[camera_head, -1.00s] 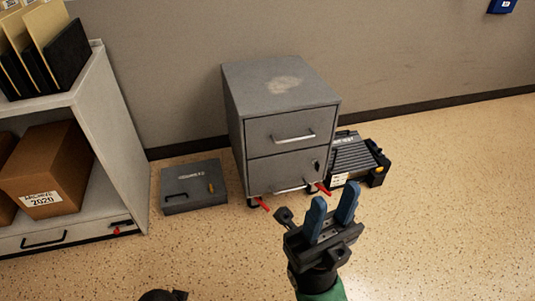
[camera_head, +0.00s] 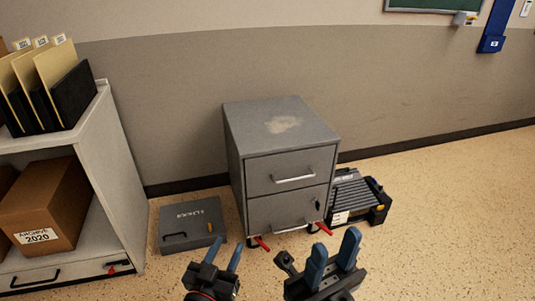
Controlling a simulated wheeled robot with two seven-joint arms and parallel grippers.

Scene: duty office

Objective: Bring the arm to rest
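My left gripper (camera_head: 225,254) is at the bottom of the head view, left of centre. Its two blue fingers stand apart with nothing between them. My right gripper (camera_head: 334,252) is at the bottom, right of centre. Its blue fingers are also apart and empty, pointing up in the picture. Both grippers appear in front of the lower part of a grey two-drawer cabinet (camera_head: 258,143), and neither holds anything. The arms behind them are mostly out of the picture.
A dark flat case (camera_head: 183,224) lies left of the cabinet, and a black ribbed case (camera_head: 360,200) lies right of it. Red levers (camera_head: 322,228) show at the cabinet's base. A white shelf (camera_head: 112,175) with a cardboard box (camera_head: 45,205) stands left. Floor (camera_head: 460,220) at right is clear.

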